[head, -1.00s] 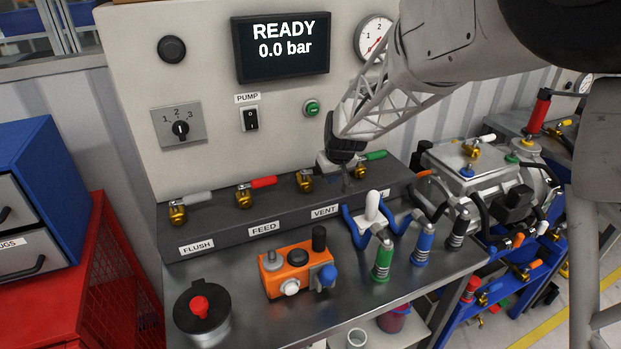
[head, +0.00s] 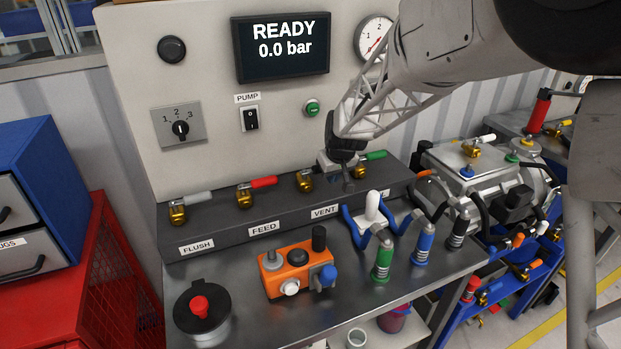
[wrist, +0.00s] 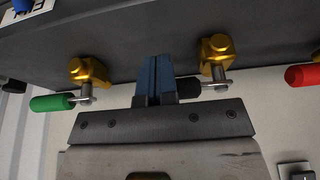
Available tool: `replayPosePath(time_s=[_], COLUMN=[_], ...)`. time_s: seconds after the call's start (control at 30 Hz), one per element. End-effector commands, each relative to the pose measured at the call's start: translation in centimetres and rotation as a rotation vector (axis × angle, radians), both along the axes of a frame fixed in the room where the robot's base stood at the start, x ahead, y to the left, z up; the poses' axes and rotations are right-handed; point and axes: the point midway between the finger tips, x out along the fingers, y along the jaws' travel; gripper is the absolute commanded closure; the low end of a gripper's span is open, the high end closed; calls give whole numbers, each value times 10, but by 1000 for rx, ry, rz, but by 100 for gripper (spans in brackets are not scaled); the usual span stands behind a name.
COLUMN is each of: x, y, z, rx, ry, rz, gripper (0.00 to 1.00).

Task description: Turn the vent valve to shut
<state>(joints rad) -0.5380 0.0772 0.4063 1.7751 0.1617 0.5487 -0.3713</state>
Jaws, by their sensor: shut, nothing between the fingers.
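The vent valve (head: 304,181) is a brass valve on the dark grey ledge, third from the left, behind the VENT label (head: 325,211). In the wrist view its brass body (wrist: 215,55) is right of centre. Its black handle (wrist: 187,88) lies along the ledge, pointing toward the green-handled valve. In the head view my gripper hides most of this handle. My gripper (head: 348,187) is at the ledge just right of the vent valve. In the wrist view its blue fingers (wrist: 155,77) are together and empty, beside the handle's free end; I cannot tell whether they touch it.
The green-handled valve (wrist: 76,84) is close on the other side of my fingers. The red-handled feed valve (head: 246,193) and grey-handled flush valve (head: 180,208) are further left. An orange control box (head: 297,268) and a white-and-blue fixture (head: 372,212) stand on the bench in front.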

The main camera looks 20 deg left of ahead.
Motion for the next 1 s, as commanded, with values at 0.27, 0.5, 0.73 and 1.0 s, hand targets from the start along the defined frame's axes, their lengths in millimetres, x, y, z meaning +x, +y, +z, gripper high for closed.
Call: replayPosePath(time_s=[0.27,0.5,0.73,1.0], x=[-5,-5,-6,-9], y=[-2,-2,-3,-7], z=[0,0,8,30], rx=[0,0,1,1], ry=[0,0,-1,-1], rz=[0,0,0,0], gripper=[100,100,100,100])
